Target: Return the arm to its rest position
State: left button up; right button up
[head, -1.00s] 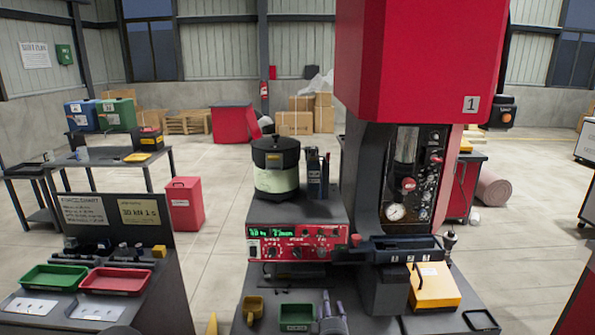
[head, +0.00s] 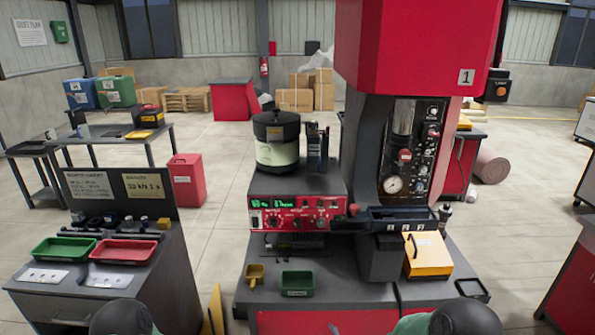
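Neither of my grippers shows in the head view. Only dark rounded parts of my arms show at the bottom edge, one left of centre and one at right. Whether the grippers are open or shut is hidden. The press (head: 369,240) with the red head (head: 415,50) stands ahead. A bowl feeder (head: 277,140) sits on the red control unit (head: 298,215) on its left.
A small green tray (head: 297,284) and a yellow scoop-like piece (head: 254,275) lie on the press bench. A yellow box (head: 428,256) stands at its right. A side bench at left holds a green tray (head: 64,249) and a red tray (head: 124,251). Open floor lies between the benches.

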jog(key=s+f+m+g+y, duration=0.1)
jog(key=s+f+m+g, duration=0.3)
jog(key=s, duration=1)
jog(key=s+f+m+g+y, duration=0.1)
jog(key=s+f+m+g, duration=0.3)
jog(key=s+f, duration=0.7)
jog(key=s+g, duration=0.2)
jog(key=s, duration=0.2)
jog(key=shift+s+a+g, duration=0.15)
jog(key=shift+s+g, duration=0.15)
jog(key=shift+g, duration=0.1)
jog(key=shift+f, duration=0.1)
